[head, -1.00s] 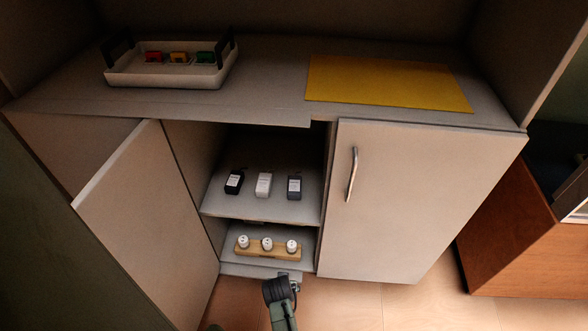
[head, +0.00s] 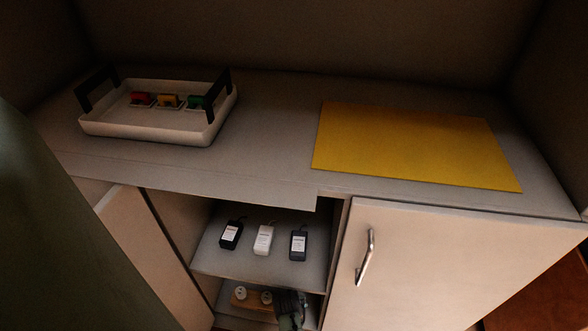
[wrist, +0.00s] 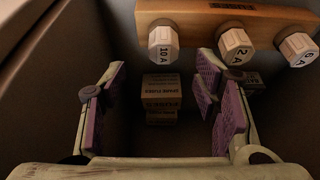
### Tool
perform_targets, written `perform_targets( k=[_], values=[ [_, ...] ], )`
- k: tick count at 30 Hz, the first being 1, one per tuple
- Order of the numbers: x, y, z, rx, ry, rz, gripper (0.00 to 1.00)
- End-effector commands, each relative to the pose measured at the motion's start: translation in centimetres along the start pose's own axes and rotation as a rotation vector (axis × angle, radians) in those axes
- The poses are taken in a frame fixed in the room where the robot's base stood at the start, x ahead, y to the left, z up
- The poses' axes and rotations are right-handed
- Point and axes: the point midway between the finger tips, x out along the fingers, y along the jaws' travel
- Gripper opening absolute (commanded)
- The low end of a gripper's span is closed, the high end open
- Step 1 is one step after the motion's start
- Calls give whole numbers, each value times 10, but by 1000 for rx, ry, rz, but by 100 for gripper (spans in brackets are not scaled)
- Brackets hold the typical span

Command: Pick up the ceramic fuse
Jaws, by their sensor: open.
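Three white ceramic fuses are set in a wooden block (wrist: 225,14) on the lower shelf. In the wrist view they read 10 A (wrist: 163,45), 2 A (wrist: 235,46) and what looks like 6 A (wrist: 297,49). In the head view, the left fuse (head: 240,293) and middle fuse (head: 266,296) show, and my arm's end hides the third. My gripper (wrist: 160,72) is open and empty, its purple-padded fingers spread apart. In the wrist picture the 10 A fuse appears above the gap between the fingers, and the 2 A fuse above the right finger. I cannot tell the exact distance.
Small boxes marked spare fuses (wrist: 162,98) stand deeper in the compartment. Above, a shelf (head: 215,262) holds black, white and grey devices. A closed door (head: 440,270) is at right, an open door (head: 150,260) at left. The countertop bears a tray (head: 150,132) and yellow mat (head: 410,145).

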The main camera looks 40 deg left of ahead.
Motion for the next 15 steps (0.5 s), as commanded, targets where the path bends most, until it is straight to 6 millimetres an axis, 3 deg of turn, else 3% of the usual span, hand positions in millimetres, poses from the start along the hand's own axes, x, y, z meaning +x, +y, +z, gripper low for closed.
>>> perform_targets(
  k=[8, 15],
  values=[
    [23, -2, 0, -2, -1, 0, 56],
    [57, -5, -1, -2, 0, 0, 56]
  ],
)
